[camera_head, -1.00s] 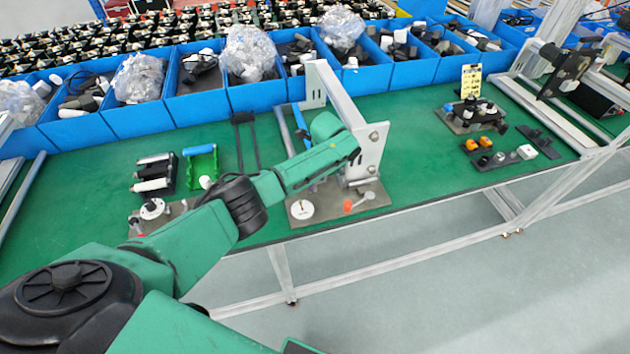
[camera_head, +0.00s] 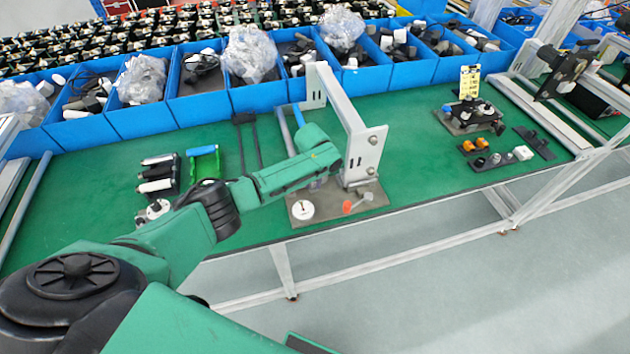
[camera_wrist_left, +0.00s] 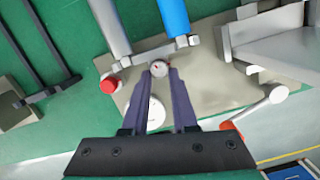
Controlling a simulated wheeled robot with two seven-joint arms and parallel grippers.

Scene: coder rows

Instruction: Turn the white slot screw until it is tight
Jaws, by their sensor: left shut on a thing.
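The white slot screw (camera_wrist_left: 160,68) is a small round pale head between the fingertips in the left wrist view. My left gripper (camera_wrist_left: 161,74) is shut on it, with dark fingers reaching from the black palm to either side of the head. The screw sits close to a grey bracket below a grey cylinder and a blue cylinder. The slot's direction is too small to read. In the head view my green left arm (camera_head: 285,177) reaches to the fixture and hides the screw. My right gripper is in neither current view.
A metal upright (camera_head: 366,148) stands right beside my left wrist on the fixture. A white dial (camera_head: 302,210) and a red-tipped lever (camera_head: 347,207) lie at its front. Blue bins (camera_head: 254,98) line the back.

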